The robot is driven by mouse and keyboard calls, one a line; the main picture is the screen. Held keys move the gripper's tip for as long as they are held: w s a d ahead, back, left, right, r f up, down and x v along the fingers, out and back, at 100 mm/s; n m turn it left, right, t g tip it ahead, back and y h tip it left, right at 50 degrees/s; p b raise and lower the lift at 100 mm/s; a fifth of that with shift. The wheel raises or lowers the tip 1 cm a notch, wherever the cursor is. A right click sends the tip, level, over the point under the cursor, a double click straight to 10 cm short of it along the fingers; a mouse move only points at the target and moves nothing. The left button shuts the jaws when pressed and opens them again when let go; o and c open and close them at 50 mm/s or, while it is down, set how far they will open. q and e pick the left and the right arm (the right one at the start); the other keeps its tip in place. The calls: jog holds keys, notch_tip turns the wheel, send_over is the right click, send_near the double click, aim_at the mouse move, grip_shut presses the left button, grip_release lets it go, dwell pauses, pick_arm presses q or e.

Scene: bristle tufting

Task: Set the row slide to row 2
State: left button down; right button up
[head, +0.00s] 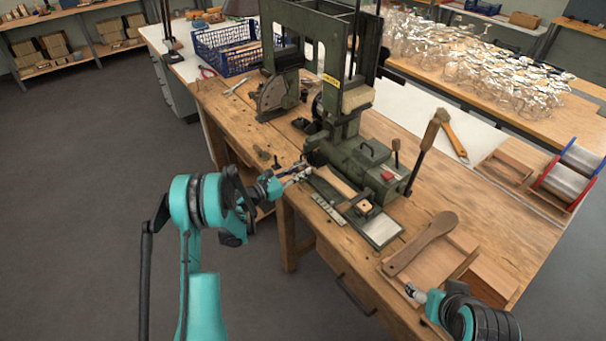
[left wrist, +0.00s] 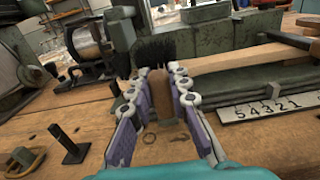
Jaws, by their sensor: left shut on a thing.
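The green tufting machine (head: 350,160) stands on the wooden bench, with its row slide along the front edge. In the left wrist view, a white number plate (left wrist: 272,108) reads 5 4 3 2 1 from left to right. A small light pointer (left wrist: 273,91) stands over it near the 3 and 2; I cannot tell exactly which. My left gripper (head: 300,175) is at the slide's left end. Its fingers (left wrist: 172,92) are shut around a rounded brown wooden knob (left wrist: 158,95). Black bristles show behind the knob. My right gripper (head: 416,293) is at the lower right, its jaw opening unclear.
A wooden paddle-shaped brush body (head: 420,244) lies on a wooden tray (head: 462,242) at the right. A blue crate (head: 222,48) stands at the back left. A small black upright peg (left wrist: 70,148) stands left of the left gripper.

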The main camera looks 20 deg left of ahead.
pick_arm(q)
jog(key=c, duration=1.4)
grip_release()
jog(key=v, duration=1.2)
